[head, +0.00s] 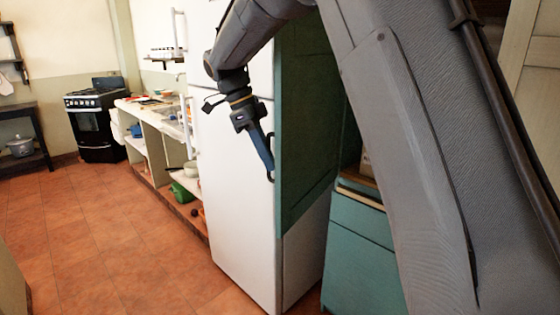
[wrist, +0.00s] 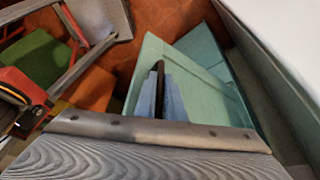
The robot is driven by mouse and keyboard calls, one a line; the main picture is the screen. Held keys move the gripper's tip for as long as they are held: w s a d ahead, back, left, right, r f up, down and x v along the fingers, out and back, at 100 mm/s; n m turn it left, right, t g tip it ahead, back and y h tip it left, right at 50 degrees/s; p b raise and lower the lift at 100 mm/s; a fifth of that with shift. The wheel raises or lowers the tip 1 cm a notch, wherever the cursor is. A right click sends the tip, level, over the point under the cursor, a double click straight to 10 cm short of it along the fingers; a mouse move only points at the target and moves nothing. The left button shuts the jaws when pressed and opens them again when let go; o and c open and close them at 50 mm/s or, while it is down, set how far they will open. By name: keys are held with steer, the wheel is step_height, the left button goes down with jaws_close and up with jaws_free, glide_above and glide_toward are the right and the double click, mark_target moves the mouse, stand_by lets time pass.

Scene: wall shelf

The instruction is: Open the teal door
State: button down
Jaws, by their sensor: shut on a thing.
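The teal door (head: 305,130) is a dark green-teal upright panel beside the white fridge in the head view, covering the upper part of the fridge's side. My gripper (head: 269,172) is at its left edge. In the wrist view the door (wrist: 152,58) is a pale teal face seen at a steep angle. A dark bar handle (wrist: 160,76) stands out from it between the blue fingers of my gripper (wrist: 160,100), which are shut on it. The angle of the door is hard to tell.
The white fridge (head: 232,190) stands close to the left of the door. A teal lower cabinet (head: 362,255) is to the right, partly hidden by my arm. A counter (head: 155,115) and black stove (head: 92,125) are farther back. The tiled floor (head: 110,240) at left is clear.

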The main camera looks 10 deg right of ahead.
steer(key=shift+w+a+m, duration=0.25)
steer(key=shift+w+a, duration=0.3)
steer(key=shift+w, duration=0.25)
steer(key=shift+w+a+m, duration=0.25)
steer(key=shift+w+a, duration=0.3)
steer(key=shift+w, duration=0.2)
steer(key=shift+r, duration=0.1)
steer(key=c, duration=1.9)
jaws_free()
steer(key=shift+d, duration=0.15)
steer(key=shift+o, duration=0.3)
steer(key=shift+a, duration=0.2)
steer(key=b+v, duration=0.1)
steer(key=v, duration=0.6)
steer(key=shift+r, duration=0.35)
